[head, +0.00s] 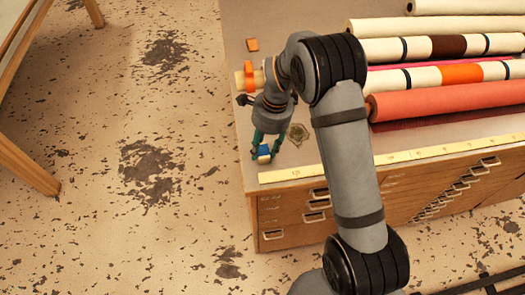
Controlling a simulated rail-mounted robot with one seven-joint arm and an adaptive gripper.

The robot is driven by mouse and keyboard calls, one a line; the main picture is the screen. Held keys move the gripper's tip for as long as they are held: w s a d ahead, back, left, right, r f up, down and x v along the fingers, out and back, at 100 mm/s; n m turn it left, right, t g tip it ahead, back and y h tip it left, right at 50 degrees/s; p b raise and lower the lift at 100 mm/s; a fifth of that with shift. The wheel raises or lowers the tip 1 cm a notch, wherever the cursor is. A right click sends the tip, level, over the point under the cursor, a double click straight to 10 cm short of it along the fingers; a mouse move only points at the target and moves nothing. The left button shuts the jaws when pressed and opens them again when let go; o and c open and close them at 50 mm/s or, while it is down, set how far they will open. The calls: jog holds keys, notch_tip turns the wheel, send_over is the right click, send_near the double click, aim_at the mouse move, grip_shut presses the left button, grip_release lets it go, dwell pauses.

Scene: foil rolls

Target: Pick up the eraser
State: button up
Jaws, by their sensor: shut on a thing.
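The eraser (264,153) is a small block with a blue top and a pale end. It is at the left front part of the cabinet top, between the fingertips of my gripper. My gripper (263,150) has teal fingers, points downward and is shut on the eraser. The fingers hide part of the eraser's sides. I cannot tell whether the eraser touches the cabinet top or is just above it.
A long yellow ruler (390,158) lies along the cabinet's front edge. Several rolls, including a coral one (450,98), fill the right. A small brownish item (298,133) is right of my gripper.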

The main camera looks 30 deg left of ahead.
aim_at(265, 148)
jog(key=shift+c, duration=1.3)
jog(key=shift+r, duration=0.45)
jog(key=r, duration=0.1)
jog(key=r+b, duration=0.1)
jog(key=w+r+b, duration=0.1)
jog(key=shift+d+r, duration=0.3)
jog(key=shift+d, duration=0.1)
jog(key=w+d+r, duration=0.3)
jog(key=w+d+r+b, duration=0.1)
jog(key=w+d+r, duration=0.2)
jog(key=w+d, duration=0.1)
jog(key=shift+w+d+r+b, duration=0.15)
jog(key=shift+w+r+b, duration=0.1)
jog(key=shift+r+b, duration=0.05)
jog(key=o, duration=0.6)
jog(key=c, duration=0.5)
